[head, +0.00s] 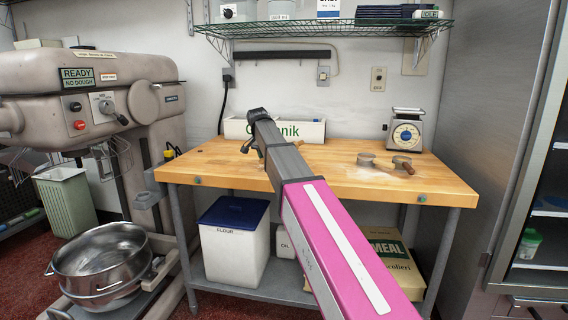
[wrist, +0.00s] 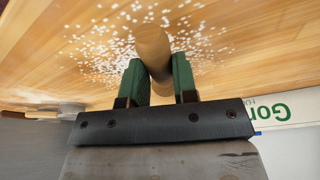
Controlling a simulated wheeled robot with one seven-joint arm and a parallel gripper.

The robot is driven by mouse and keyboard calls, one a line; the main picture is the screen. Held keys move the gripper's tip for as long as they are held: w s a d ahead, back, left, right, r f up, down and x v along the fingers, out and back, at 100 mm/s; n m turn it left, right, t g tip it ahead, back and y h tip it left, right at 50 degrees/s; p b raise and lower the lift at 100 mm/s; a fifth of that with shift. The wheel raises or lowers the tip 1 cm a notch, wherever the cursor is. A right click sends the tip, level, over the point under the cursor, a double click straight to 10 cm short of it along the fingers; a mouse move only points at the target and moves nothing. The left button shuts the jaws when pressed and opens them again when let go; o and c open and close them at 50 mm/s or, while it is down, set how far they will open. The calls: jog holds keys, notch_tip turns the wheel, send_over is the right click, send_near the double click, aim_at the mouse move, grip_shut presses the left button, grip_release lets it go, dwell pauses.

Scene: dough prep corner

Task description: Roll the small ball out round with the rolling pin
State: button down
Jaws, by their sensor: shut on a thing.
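The rolling pin (wrist: 152,45) is pale wood and sits between the green fingers of my gripper (wrist: 157,68) in the wrist view. My gripper is shut on it. Beyond it lies scattered white flour (wrist: 115,40) on the wooden tabletop. I cannot tell whether the pin touches the table. In the head view my arm reaches over the table and hides the fingertips and most of the pin. The small ball does not show in either view; it may be hidden behind the pin or my arm.
The wooden table (head: 330,180) carries two small round items (head: 367,159) (head: 402,162), a scale (head: 405,130) and a white box (head: 310,130) at the back. A wire shelf (head: 320,28) hangs above. A mixer (head: 90,100) stands left.

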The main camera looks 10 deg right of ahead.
jog(key=shift+f, duration=0.55)
dwell(0.4)
jog(key=shift+s+d, duration=0.6)
jog(key=shift+d, duration=0.2)
jog(key=shift+s+d, duration=0.55)
jog(key=shift+d, duration=0.3)
jog(key=shift+s+d, duration=0.6)
jog(key=shift+d, duration=0.2)
jog(key=shift+w+a, duration=0.1)
jog(key=shift+w+a+f, duration=0.1)
jog(key=shift+w+a, duration=0.75)
jog(key=shift+a, duration=0.35)
jog(key=shift+w+a+f, duration=0.1)
jog(key=shift+w+a, duration=0.75)
jog(key=shift+a, duration=0.3)
jog(key=shift+r, duration=0.55)
